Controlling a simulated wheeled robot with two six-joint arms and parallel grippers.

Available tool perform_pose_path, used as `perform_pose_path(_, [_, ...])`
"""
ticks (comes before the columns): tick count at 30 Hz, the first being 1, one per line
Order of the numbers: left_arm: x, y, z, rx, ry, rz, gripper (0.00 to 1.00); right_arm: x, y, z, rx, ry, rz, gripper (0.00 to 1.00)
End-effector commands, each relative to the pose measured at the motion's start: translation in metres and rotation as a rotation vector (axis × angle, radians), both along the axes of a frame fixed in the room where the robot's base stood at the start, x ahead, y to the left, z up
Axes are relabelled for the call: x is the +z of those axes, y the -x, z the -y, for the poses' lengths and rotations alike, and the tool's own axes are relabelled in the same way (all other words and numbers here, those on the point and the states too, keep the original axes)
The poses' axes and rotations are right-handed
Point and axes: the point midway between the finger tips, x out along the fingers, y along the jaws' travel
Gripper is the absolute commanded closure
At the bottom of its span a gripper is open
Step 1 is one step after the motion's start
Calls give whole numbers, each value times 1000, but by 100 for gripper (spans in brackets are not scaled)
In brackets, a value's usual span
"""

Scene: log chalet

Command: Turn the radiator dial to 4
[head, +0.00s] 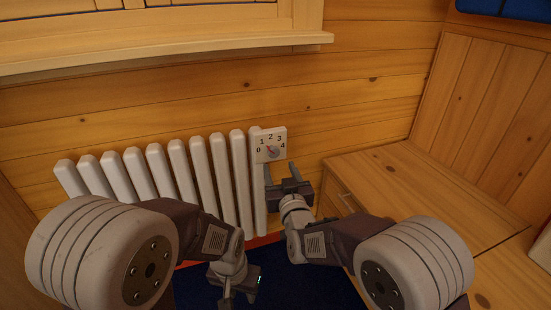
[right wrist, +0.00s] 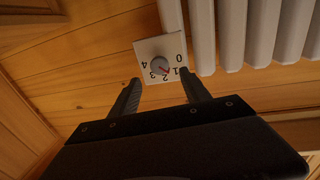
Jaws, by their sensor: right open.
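The radiator dial is a grey round knob (head: 272,152) on a white square plate (head: 283,132) numbered 0 to 4, at the radiator's upper right end. Its red pointer is turned to the upper left in the head view, close to 1. The knob also shows in the right wrist view (right wrist: 159,65), upside down. My right gripper (head: 281,172) is open and empty just below the plate. Its fingers point toward the dial, apart from the knob. My left gripper (head: 238,294) hangs low in front of the radiator, its fingers apart and empty.
The white ribbed radiator (head: 190,170) stands left of the dial against the log wall. A window sill (head: 180,52) juts out above. A wooden bench or cabinet (head: 400,170) stands close on the right. A dark blue rug (head: 320,285) lies below.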

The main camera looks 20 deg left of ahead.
Motion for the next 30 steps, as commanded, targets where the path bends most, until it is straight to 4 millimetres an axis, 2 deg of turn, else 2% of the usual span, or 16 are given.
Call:
perform_pose_path(1, [17, 0, 0, 0, 0, 0, 64, 7, -10, -4, -2, 2, -2, 45])
perform_pose_path(3, [31, 0, 0, 0, 0, 0, 64, 9, -23, -10, -2, 3, -3, 45])
perform_pose_path(7, [43, 0, 0, 0, 0, 0, 64, 6, -46, -21, -2, 1, 0, 45])
perform_pose_path(8, [44, 0, 0, 0, 0, 0, 64, 4, -50, -23, -2, 1, 0, 45])
perform_pose_path(9, [31, 0, 0, 0, 0, 1, 64, -3, -55, -26, -2, -2, 1, 45])
perform_pose_path(11, [27, 0, 0, 0, 0, 0, 64, -3, -61, -29, -2, -2, 1, 45])
perform_pose_path(15, [25, 0, 0, 0, 0, 0, 64, -1, -67, -32, -2, 0, 0, 45])
perform_pose_path(22, [26, 0, 0, 0, 0, 0, 64, 0, -68, -32, -1, 0, -1, 45])
perform_pose_path(28, [26, 0, 0, 0, 0, 0, 64, 0, -68, -32, -2, 0, -1, 100])
perform_pose_path(30, [26, 0, 0, 0, 0, 0, 64, 0, -67, -32, -2, 0, -1, 100])
